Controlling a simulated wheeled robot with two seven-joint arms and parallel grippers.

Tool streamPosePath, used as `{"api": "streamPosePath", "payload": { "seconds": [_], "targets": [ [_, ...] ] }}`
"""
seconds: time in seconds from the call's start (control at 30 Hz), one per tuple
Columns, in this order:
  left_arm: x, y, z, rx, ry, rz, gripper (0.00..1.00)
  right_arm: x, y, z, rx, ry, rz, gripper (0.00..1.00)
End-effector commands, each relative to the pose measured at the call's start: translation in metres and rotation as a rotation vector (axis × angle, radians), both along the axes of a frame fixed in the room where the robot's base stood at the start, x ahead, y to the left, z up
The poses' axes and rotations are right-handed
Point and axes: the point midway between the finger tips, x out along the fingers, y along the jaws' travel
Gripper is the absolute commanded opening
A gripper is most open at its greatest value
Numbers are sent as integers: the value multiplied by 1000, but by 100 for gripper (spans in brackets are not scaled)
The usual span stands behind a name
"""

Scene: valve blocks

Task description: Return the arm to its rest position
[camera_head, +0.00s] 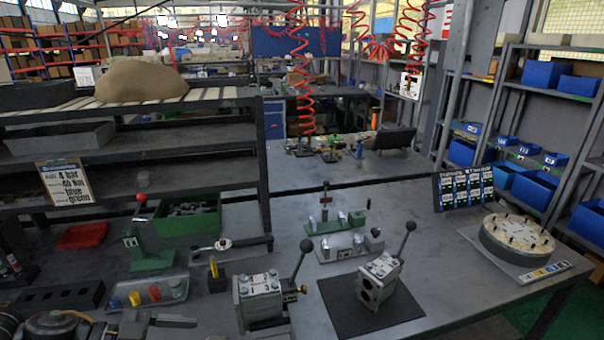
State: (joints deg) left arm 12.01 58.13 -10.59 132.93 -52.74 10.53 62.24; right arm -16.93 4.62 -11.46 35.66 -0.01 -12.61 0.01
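What looks like my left gripper (168,322) is low at the left, its arm coming in from the left edge along the bottom. It is partly cut off by the frame, and I cannot tell whether it is open or shut. I see nothing clearly held in it. It is left of a grey valve block (259,300) with a black lever, apart from it. A second valve block (380,280) with a lever stands on a dark mat (345,318). My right gripper is not in view.
A tray with coloured pieces (148,293) and a black slotted block (60,298) lie near the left arm. A green lever press (150,255), a green bin (187,214) and a round fixture (516,238) stand on the table. Bare table (440,255) shows right of centre.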

Motion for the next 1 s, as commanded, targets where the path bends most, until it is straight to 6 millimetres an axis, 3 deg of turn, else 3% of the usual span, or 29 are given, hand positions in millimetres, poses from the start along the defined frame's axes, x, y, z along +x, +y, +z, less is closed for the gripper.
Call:
{"api": "streamPosePath", "payload": {
  "seconds": [0.47,0.63,0.7,0.83,1.0],
  "targets": [
    [32,-24,-27,-46,-175,305,78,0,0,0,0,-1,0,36],
    [43,-20,-50,-7,-195,533,78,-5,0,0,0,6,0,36],
    [42,-12,-68,40,-169,661,78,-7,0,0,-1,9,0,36],
    [19,12,-118,196,-19,910,78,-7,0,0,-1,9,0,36],
    [-40,34,-174,406,249,1069,78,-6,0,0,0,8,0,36]
  ]
}}
